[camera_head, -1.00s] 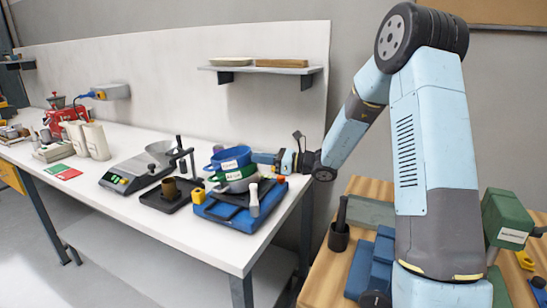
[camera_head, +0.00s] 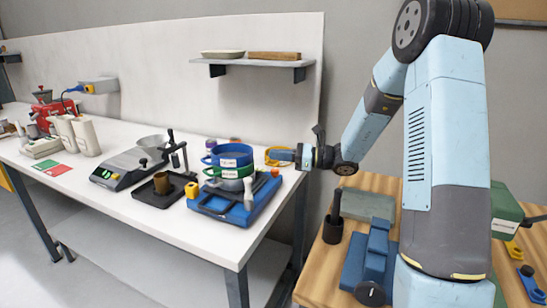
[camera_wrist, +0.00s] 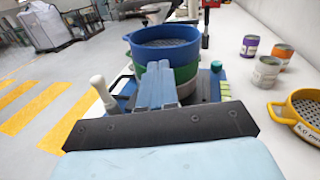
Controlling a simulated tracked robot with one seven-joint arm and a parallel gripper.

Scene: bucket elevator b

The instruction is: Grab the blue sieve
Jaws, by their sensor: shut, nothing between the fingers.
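The blue sieve (camera_head: 231,150) is a round pan with a white label, on top of a stack. It lies above a green sieve (camera_head: 229,171) on a blue base (camera_head: 218,207). In the wrist view the blue sieve (camera_wrist: 167,48) shows its perforated bottom and looks empty. My gripper (camera_head: 272,156) is right of the stack, apart from the blue sieve. In the wrist view my gripper (camera_wrist: 157,70) has its fingers together and empty, pointing at the stack and covering part of the green sieve.
A yellow sieve (camera_wrist: 305,113) lies on the bench beside my gripper. Several small cans, one of them purple (camera_wrist: 250,45), stand beyond it. A white-handled tool (camera_head: 249,193) stands at the base's front right. A scale (camera_head: 129,165) is left. A wall shelf (camera_head: 260,64) hangs above.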

